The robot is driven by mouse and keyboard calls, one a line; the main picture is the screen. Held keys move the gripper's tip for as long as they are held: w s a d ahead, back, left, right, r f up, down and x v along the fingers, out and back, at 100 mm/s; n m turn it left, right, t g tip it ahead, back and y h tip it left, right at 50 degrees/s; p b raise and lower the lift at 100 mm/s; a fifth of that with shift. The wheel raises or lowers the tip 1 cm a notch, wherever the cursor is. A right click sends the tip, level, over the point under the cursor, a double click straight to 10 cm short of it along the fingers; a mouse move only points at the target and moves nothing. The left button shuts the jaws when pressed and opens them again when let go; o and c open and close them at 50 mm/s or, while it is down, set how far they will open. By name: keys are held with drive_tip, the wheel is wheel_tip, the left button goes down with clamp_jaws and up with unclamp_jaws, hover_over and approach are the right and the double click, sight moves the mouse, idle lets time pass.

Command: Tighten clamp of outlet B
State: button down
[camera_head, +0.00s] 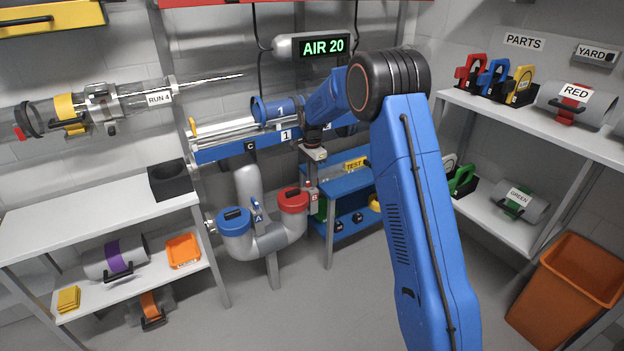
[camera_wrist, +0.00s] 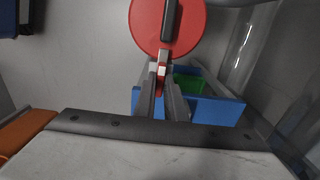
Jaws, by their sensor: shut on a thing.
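Outlet B (camera_head: 292,201) is the right-hand end of the grey forked pipe, with a round red lid and black handle on top. The red lid (camera_wrist: 150,28) fills the top middle of the wrist view, with part of its black handle. The clamp of outlet B (camera_head: 314,197) is a red piece lettered B at the lid's right side. My gripper (camera_head: 311,183) reaches down beside it. In the wrist view the fingertips (camera_wrist: 158,70) are shut on the red clamp lever (camera_wrist: 159,84), close to the lid's edge. Fingers and arm hide part of the clamp.
The blue-lidded outlet A (camera_head: 235,222) stands left of outlet B, with its blue lever (camera_head: 257,212) between them. A blue test bench (camera_head: 347,185) is close behind on the right. A clear tube (camera_head: 240,138) runs above. Grey floor lies open in front.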

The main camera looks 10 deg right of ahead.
idle(0.4)
drive_tip(key=c, duration=1.8)
unclamp_jaws()
wheel_tip(320, 180, up, 18)
drive_tip(key=shift+f, duration=0.25)
drive_tip(key=shift+s, duration=0.1)
drive_tip(key=s+d+r+n+t, duration=0.15)
drive_tip(key=s+r, duration=0.25)
drive_tip(key=s, duration=0.5)
drive_tip(key=s+d+r+n, duration=0.2)
drive_tip(key=s+r+n, duration=0.15)
drive_tip(key=s, duration=0.65)
drive_tip(key=s+d+r+n+t, duration=0.15)
drive_tip(key=s+r, duration=0.25)
drive_tip(key=s, duration=0.5)
drive_tip(key=s+f+n, duration=0.2)
drive_tip(key=s+f, duration=0.1)
drive_tip(key=s, duration=0.6)
drive_tip(key=s+d+f+n+t, duration=0.1)
drive_tip(key=s+f+n, duration=0.2)
drive_tip(key=s, duration=0.7)
drive_tip(key=s+d+f+n, duration=0.1)
drive_tip(key=s+f+n, duration=0.2)
drive_tip(key=s, duration=0.6)
drive_tip(key=shift+s+t, duration=0.2)
drive_tip(key=shift+t, duration=0.2)
